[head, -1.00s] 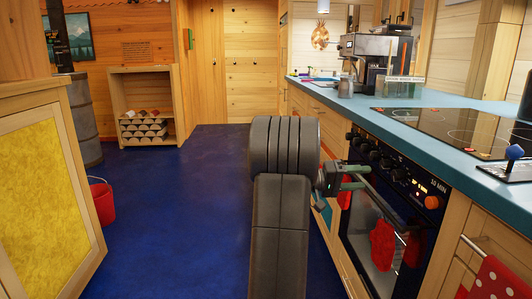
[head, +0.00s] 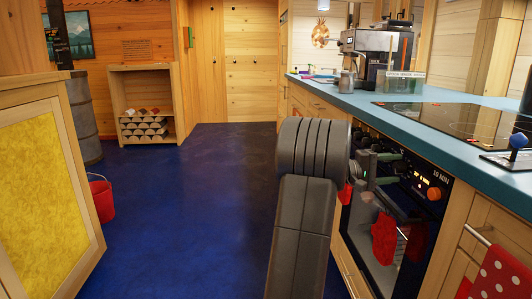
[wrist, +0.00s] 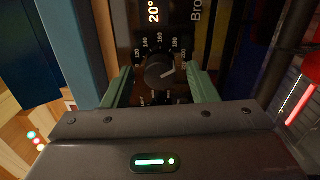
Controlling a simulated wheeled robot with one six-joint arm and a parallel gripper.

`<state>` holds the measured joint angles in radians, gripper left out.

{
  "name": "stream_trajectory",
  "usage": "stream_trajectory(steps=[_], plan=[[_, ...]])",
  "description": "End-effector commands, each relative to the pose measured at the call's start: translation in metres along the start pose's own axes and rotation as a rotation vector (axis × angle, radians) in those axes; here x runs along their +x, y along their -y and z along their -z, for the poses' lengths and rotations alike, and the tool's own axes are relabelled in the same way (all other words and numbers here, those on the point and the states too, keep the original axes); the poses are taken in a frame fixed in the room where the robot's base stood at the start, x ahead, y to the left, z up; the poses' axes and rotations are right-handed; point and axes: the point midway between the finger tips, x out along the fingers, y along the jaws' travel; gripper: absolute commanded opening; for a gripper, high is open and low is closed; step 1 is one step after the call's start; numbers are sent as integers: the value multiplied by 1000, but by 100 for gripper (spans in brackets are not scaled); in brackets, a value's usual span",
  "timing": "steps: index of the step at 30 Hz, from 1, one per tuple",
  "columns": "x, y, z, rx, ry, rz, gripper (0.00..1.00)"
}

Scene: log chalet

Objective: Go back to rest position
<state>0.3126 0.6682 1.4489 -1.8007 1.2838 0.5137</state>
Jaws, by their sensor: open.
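My gripper (wrist: 162,88) is open, with its two green fingers apart. In the wrist view a dark oven knob (wrist: 160,72) with a ring of temperature marks shows between the fingers. They do not appear closed on it, and I cannot tell the distance from the picture. In the head view my gripper (head: 383,157) is partly hidden behind my arm, in front of the oven's control panel (head: 408,175). My arm reaches up and to the right from the bottom of the picture.
The oven (head: 385,230) has a lit display and red cloths at its door. The blue counter (head: 375,108) holds a coffee machine (head: 375,60) and a hob (head: 465,120). A yellow-panelled cabinet (head: 45,190) and red bucket (head: 102,200) stand left.

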Motion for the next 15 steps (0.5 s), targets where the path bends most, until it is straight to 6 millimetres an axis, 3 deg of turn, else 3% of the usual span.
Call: stream_trajectory(steps=[15], plan=[[0,-4,-1,-464,-17,-14,53]])
